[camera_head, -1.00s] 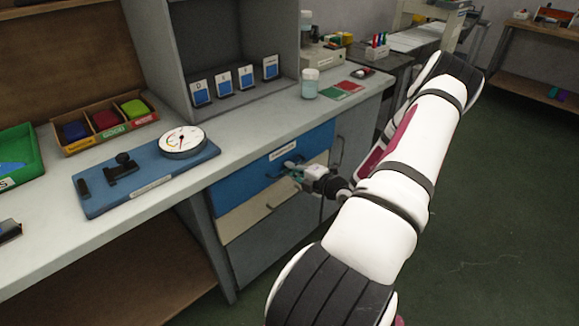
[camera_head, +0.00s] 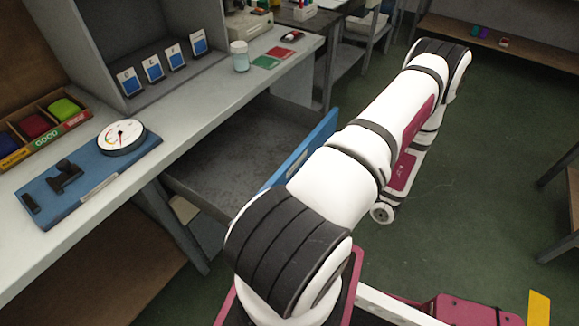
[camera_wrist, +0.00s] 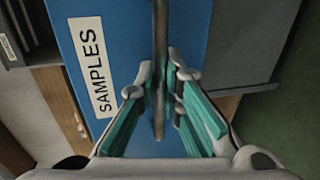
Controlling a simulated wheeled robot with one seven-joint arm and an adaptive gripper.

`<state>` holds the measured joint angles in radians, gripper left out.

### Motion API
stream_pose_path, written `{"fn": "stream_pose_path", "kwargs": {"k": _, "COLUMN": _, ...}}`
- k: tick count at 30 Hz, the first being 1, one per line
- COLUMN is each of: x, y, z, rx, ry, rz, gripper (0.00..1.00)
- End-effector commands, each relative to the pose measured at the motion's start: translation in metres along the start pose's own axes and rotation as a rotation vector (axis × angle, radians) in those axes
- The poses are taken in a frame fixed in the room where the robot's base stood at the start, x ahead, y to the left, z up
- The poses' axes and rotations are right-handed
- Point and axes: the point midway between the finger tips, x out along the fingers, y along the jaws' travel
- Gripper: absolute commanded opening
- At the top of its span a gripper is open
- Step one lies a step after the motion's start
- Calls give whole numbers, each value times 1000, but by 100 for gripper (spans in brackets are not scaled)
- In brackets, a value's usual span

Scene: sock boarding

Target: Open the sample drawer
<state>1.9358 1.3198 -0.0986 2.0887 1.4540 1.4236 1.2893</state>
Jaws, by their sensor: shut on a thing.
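The blue-fronted sample drawer (camera_head: 312,146) stands pulled well out of the bench in the head view, and its grey inside (camera_head: 230,150) shows and looks empty. In the wrist view the blue front (camera_wrist: 115,25) carries a white label reading SAMPLES (camera_wrist: 91,68). A thin grey bar handle (camera_wrist: 159,70) runs up the picture in front of it. My gripper (camera_wrist: 163,95) is shut on this handle, with one teal-padded finger on each side. In the head view my gripper and the handle are hidden behind my arm.
The bench top (camera_head: 190,110) holds a blue board with a dial gauge (camera_head: 121,137), a white-lidded jar (camera_head: 239,56) and red and green cards (camera_head: 265,62). Open green floor (camera_head: 470,160) lies to the right.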

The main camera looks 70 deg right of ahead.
Motion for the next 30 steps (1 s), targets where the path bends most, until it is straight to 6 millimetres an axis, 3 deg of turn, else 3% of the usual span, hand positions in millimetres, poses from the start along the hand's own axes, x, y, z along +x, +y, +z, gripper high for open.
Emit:
{"fn": "stream_pose_path", "kwargs": {"k": 6, "x": -22, "y": -4, "z": 0, "rx": 0, "ry": 1, "rz": 1, "gripper": 0}}
{"fn": "stream_pose_path", "kwargs": {"k": 19, "x": -26, "y": -5, "z": 0, "rx": 0, "ry": 1, "rz": 1, "gripper": 0}}
{"fn": "stream_pose_path", "kwargs": {"k": 21, "x": -26, "y": -5, "z": 0, "rx": 0, "ry": 1, "rz": 1, "gripper": 17}}
{"fn": "stream_pose_path", "kwargs": {"k": 30, "x": -26, "y": -5, "z": 0, "rx": -1, "ry": 0, "rz": 0, "gripper": 17}}
